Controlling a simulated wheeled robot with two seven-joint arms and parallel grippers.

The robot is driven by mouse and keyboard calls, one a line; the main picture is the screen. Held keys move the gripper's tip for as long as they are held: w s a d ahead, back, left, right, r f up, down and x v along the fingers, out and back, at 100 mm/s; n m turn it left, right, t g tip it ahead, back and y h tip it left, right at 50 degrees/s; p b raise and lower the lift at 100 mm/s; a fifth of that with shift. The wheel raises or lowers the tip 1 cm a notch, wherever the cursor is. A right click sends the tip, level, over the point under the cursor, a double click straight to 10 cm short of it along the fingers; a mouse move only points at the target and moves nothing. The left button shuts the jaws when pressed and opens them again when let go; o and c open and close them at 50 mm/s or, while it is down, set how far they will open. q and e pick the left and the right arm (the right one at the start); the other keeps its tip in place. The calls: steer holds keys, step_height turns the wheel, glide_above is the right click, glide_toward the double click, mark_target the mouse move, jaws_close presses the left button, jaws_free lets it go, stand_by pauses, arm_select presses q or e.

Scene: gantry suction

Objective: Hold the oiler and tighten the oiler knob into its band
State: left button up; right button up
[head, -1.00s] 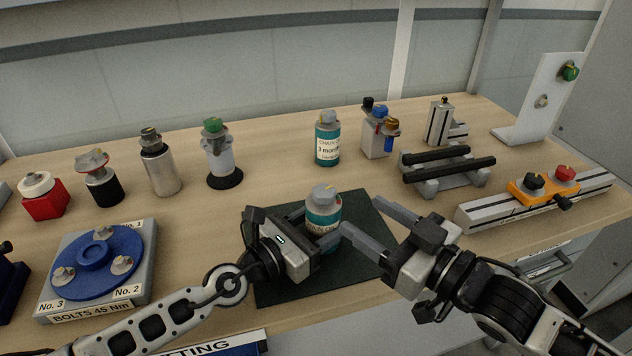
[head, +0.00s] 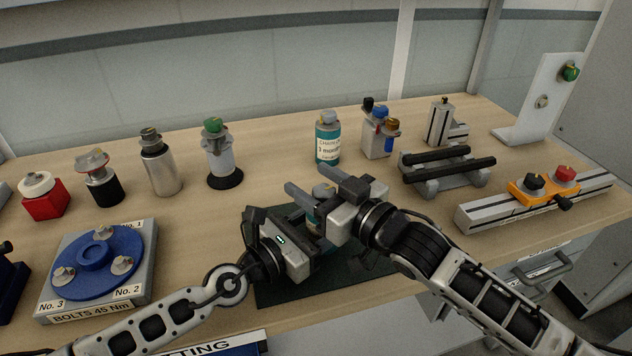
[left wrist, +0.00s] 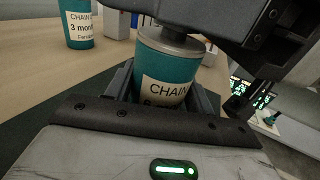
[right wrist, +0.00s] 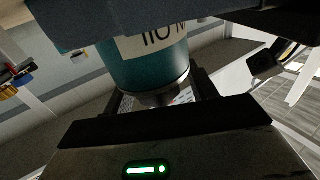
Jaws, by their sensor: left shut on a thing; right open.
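The oiler is a teal can with a white label and a grey top; it stands on the dark mat (head: 345,278). In the left wrist view the oiler (left wrist: 165,68) sits upright between the fingers of my left gripper (head: 302,240), which is shut on its body. The oiler knob (left wrist: 177,44) on top shows partly there, under my right gripper. My right gripper (head: 308,182) is open, its fingers on either side of the knob. In the right wrist view the oiler (right wrist: 150,66) appears inverted; its knob (right wrist: 160,97) lies between the fingers. Any band marking is hidden.
A second, similar teal can (head: 328,148) stands behind the mat. A black-railed stand (head: 445,172) and an orange-clamped rail (head: 485,210) are at right. A blue bolt disc (head: 95,285) is at left. Several bottles and fittings line the back.

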steer(key=c, duration=1)
steer(key=shift+a+m+t+h, duration=0.1)
steer(key=shift+m+t+h, duration=0.3)
steer(key=shift+m+h, duration=0.1)
steer(key=shift+w+d+m+t+h, duration=0.1)
steer(key=shift+d+m+t+h, duration=0.1)
steer(key=shift+m+t+h, duration=0.5)
steer(key=o, duration=1)
